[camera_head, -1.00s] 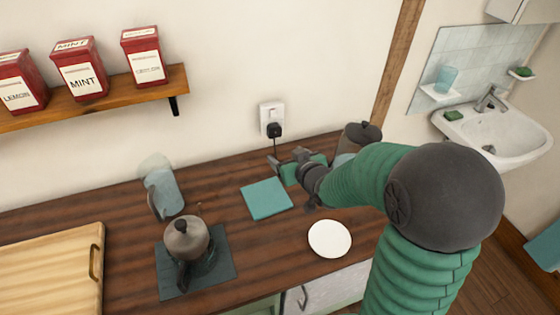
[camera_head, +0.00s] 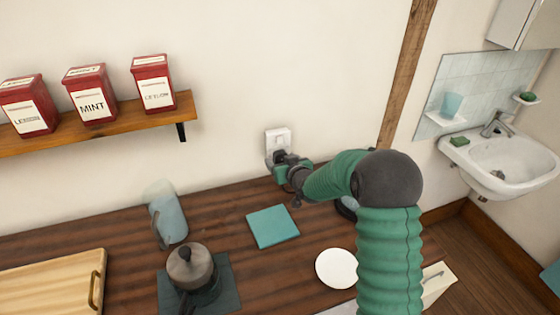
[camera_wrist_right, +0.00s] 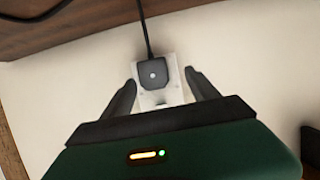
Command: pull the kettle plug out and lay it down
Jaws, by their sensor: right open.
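The black kettle plug (camera_wrist_right: 153,73) sits in the white wall socket (camera_wrist_right: 162,98) in the right wrist view, with its cord (camera_wrist_right: 145,28) running off the top of that picture. My right gripper (camera_wrist_right: 160,78) is open, one finger on each side of the plug, with gaps showing between fingers and plug. In the head view, the right gripper (camera_head: 283,160) is at the socket (camera_head: 278,136) and mostly covers the plug. My left gripper is not in view.
A teal square (camera_head: 272,226) and a white plate (camera_head: 336,268) lie on the wooden counter (camera_head: 235,205). A shelf (camera_head: 130,119) with red tins is above. Bare counter lies between jug and teal square.

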